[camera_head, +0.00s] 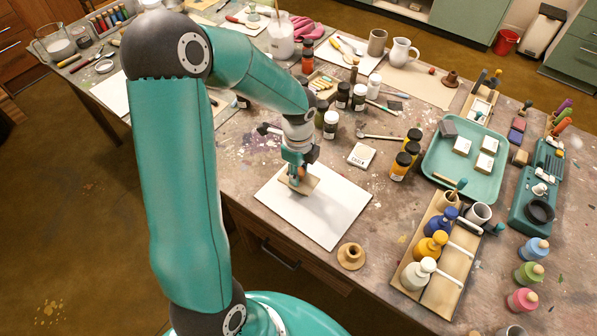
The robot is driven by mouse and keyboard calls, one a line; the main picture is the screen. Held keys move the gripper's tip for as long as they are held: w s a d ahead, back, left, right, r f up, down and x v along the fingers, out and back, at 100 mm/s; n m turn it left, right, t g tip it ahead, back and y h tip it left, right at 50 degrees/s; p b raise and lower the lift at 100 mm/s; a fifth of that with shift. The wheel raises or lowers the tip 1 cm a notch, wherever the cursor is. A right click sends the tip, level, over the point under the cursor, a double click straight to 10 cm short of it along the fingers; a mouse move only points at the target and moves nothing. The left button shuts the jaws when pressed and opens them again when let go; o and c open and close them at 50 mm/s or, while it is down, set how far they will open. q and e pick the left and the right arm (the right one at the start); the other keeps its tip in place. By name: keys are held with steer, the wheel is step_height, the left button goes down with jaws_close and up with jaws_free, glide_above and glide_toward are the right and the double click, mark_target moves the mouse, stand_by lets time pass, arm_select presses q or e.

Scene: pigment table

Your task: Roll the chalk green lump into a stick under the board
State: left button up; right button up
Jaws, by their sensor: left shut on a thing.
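My left arm comes down from the upper left. My left gripper (299,174) is shut on the small tan board (311,185), at what looks like its handle. The board is low over the upper left part of a white sheet (328,214) near the table's front edge. I cannot tell whether it touches the sheet. The chalk green lump does not show; the board or gripper may hide it. My right gripper is not in view.
A small wooden piece (351,256) stands just below the sheet. A wooden rack (440,301) with several pigment bottles and a teal tray (432,160) lie to the right. A white labelled box (361,155) and several dark jars are behind. The sheet's right part is bare.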

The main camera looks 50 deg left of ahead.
arm_select(q)
steer(key=shift+r+p, duration=1.95)
steer(key=shift+r, duration=0.65)
